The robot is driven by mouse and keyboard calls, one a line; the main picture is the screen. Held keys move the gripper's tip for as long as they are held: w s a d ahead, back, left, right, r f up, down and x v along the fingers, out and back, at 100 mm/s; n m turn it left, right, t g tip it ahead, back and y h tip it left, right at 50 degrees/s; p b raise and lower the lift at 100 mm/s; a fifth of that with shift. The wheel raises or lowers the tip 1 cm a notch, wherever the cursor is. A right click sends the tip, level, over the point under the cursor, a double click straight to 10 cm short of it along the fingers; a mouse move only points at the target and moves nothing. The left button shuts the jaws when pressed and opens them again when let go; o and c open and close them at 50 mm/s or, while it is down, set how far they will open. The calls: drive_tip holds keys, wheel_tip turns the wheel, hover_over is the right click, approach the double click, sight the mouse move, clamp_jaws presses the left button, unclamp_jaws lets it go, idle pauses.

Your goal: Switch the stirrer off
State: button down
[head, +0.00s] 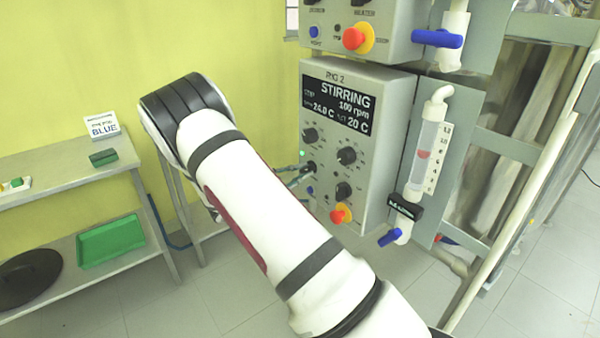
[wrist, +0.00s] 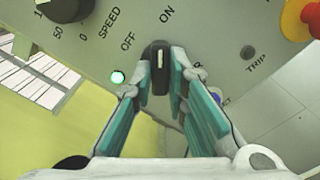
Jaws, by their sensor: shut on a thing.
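The control box (head: 378,190) in the head view has a display (head: 341,98) reading "STIRRING" and 100 rpm. The black stirrer switch (wrist: 159,57) sits below the OFF and ON labels in the wrist view, its white mark pointing up, nearer ON than OFF. A lit green lamp (wrist: 117,77) is at its left; the lamp (head: 302,153) also shows in the head view. My gripper (wrist: 160,78) has its fingers closed on both sides of the switch. In the head view my gripper (head: 293,170) is partly hidden behind my arm.
A speed knob (wrist: 65,8) and a red emergency button (wrist: 302,15) flank the switch. A second box (head: 375,45) is above. A glass tube (head: 425,150) with blue-handled valves stands right. A shelf (head: 60,175) with a green tray (head: 110,241) is left.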

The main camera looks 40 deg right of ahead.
drive_tip(key=n, duration=0.5)
drive_tip(key=shift+n, duration=0.3)
drive_tip(key=n+p, duration=0.1)
drive_tip(key=n, duration=0.3)
drive_tip(key=shift+n, duration=0.3)
drive_tip(key=c, duration=1.6)
unclamp_jaws()
drive_tip(key=a, duration=1.2)
drive_tip(key=shift+s, duration=0.25)
